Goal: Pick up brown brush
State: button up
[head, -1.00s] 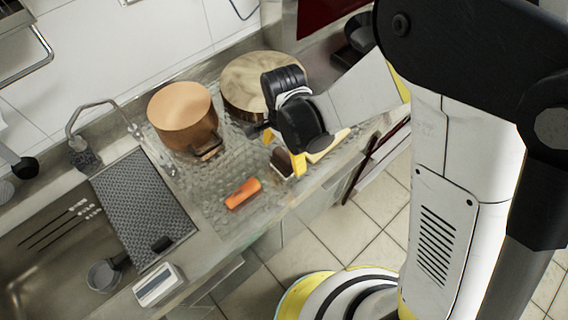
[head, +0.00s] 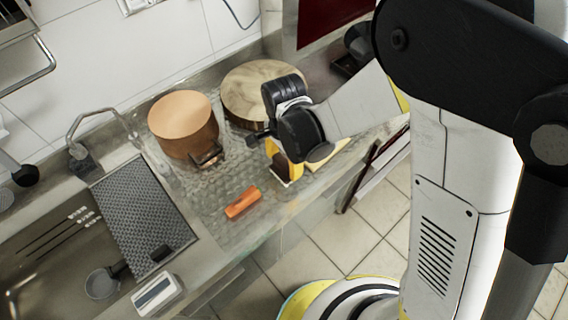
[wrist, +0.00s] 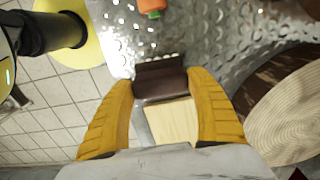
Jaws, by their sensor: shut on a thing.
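The brown brush (head: 281,166) is a dark brown block near the front edge of the metal counter. In the wrist view it shows as a dark brown block (wrist: 160,80) between my two yellow fingers. My gripper (head: 284,160) points down and is shut on the brush; its fingertips (wrist: 160,82) lie at the brush's two sides. The fingers and wrist partly hide the brush in the head view. I cannot tell whether it is clear of the counter.
A pale wooden board (wrist: 172,122) lies beside the brush. An orange block (head: 242,202) lies to the left in the head view. A copper pot (head: 184,125) and a round wooden board (head: 247,90) stand behind. A sink with a drainer mat (head: 145,212) is at the left.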

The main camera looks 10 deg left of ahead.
aim_at(284, 161)
notch_tip(284, 161, up, 4)
jog(key=shift+f+p, duration=0.25)
jog(key=shift+p, duration=0.55)
jog(key=s+d+r+p, duration=0.1)
jog(key=s+d+r, duration=0.1)
jog(key=d, duration=0.3)
jog(key=s+d+r+p, duration=0.2)
jog(key=d+r, duration=0.2)
jog(key=d, duration=0.1)
jog(key=shift+s+d+p, duration=0.3)
jog(key=shift+s+d, duration=0.05)
jog(key=shift+r, duration=0.1)
